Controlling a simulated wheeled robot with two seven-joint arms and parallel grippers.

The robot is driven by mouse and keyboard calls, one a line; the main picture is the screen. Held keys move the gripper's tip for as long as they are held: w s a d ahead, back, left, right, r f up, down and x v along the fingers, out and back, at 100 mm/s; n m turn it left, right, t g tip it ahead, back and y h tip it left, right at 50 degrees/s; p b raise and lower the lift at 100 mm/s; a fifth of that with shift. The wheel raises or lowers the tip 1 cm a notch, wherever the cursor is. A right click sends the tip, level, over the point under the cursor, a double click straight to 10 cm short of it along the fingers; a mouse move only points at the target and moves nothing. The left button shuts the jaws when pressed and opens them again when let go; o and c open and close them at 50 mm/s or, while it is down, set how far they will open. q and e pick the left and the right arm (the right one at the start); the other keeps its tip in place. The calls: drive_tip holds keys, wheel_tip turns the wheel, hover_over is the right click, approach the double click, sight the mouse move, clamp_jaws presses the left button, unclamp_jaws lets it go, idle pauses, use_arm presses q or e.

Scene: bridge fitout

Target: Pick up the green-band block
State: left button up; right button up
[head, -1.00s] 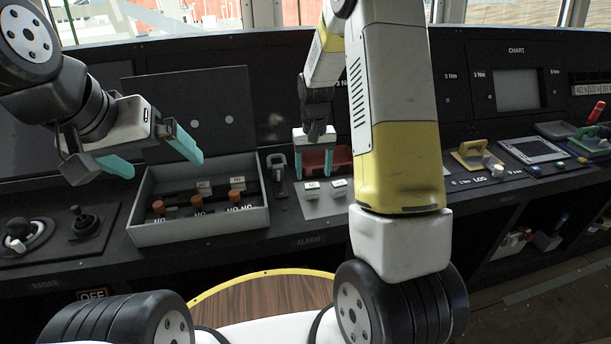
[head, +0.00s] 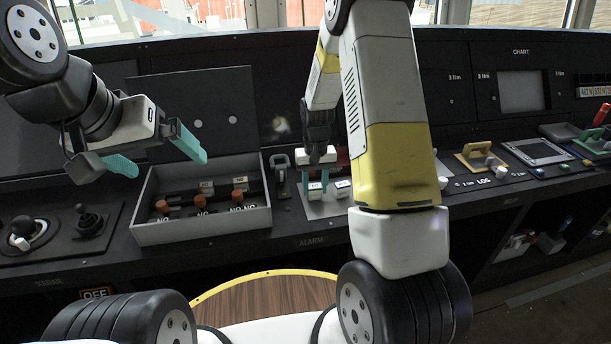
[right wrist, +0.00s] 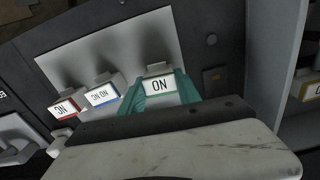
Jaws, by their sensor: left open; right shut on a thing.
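The green-band block (right wrist: 159,86) is a small white block marked ON with a green rim in the right wrist view. My right gripper (right wrist: 160,92) is shut on it, one teal finger on each side. In the head view my right gripper (head: 318,180) reaches down to the light plate of the alarm panel, with the block (head: 315,190) between its fingertips. I cannot tell whether the block is clear of the plate. My left gripper (head: 163,155) is open and empty, above the left of the grey box.
A blue-band block (right wrist: 101,96) and a red-band block (right wrist: 65,108) stand in a row beside it on the light plate (right wrist: 120,50). The open grey box (head: 205,228) with breakers lies to the left. A lever (head: 281,172) stands between box and plate.

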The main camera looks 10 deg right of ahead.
sight(315, 185)
clamp_jaws()
drive_tip(key=shift+r, duration=0.1)
drive_tip(key=shift+r, duration=0.6)
wheel_tip(315, 185, up, 2)
drive_tip(key=shift+r, duration=0.1)
drive_tip(key=s+a, duration=0.3)
drive_tip(key=s, duration=0.1)
drive_tip(key=s+a+r, duration=0.1)
drive_tip(key=s+a, duration=0.2)
drive_tip(key=s, duration=0.1)
drive_tip(key=s+a, duration=0.3)
drive_tip(key=s, duration=0.2)
drive_tip(key=shift+a+r, duration=0.2)
drive_tip(key=shift+a, duration=0.1)
drive_tip(key=shift+w, duration=0.1)
